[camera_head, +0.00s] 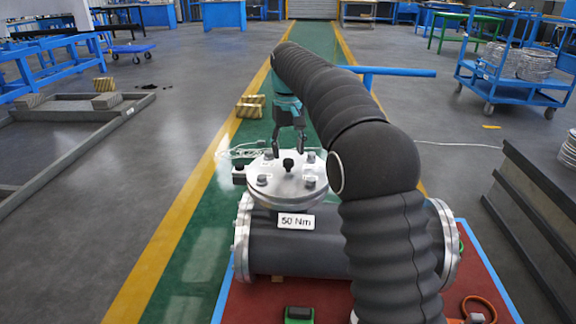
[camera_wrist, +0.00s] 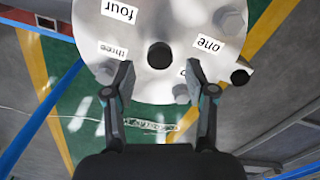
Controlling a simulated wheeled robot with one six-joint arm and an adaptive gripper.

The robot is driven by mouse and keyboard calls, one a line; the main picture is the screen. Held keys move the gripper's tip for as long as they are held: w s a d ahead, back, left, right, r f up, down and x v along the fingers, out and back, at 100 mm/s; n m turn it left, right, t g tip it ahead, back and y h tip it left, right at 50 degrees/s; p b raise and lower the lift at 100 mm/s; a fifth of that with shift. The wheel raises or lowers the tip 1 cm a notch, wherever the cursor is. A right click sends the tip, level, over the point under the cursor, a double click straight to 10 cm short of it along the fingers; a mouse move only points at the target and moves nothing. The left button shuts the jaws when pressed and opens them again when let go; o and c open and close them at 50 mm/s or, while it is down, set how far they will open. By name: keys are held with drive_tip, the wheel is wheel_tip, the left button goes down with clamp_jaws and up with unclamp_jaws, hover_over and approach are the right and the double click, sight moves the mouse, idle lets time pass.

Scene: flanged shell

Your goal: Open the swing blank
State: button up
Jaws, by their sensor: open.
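The swing blank (camera_head: 283,190) is a round pale metal disc on top of a dark grey flanged shell (camera_head: 270,245) with a "50 Nm" label. A black knob (camera_head: 288,164) stands at its middle, with several bolts around the rim. The wrist view shows the disc (camera_wrist: 135,75) from above with labels "four", "three" and "one"; a fourth label is partly hidden. The knob (camera_wrist: 159,54) lies ahead of my fingers. My gripper (camera_head: 289,150) is open and empty above the disc; its spread fingers also show in the wrist view (camera_wrist: 160,82). A small black part (camera_wrist: 240,76) sits at the disc's edge.
The shell lies on a red base (camera_head: 245,302) with blue edging. A dark bench (camera_head: 530,210) stands at the right and a grey frame (camera_head: 60,165) lies at the left. A thin white cable (camera_head: 455,144) runs across the floor behind.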

sight(288, 160)
drive_tip(key=shift+f+b, duration=0.3)
drive_tip(key=shift+f, duration=1.7)
clamp_jaws()
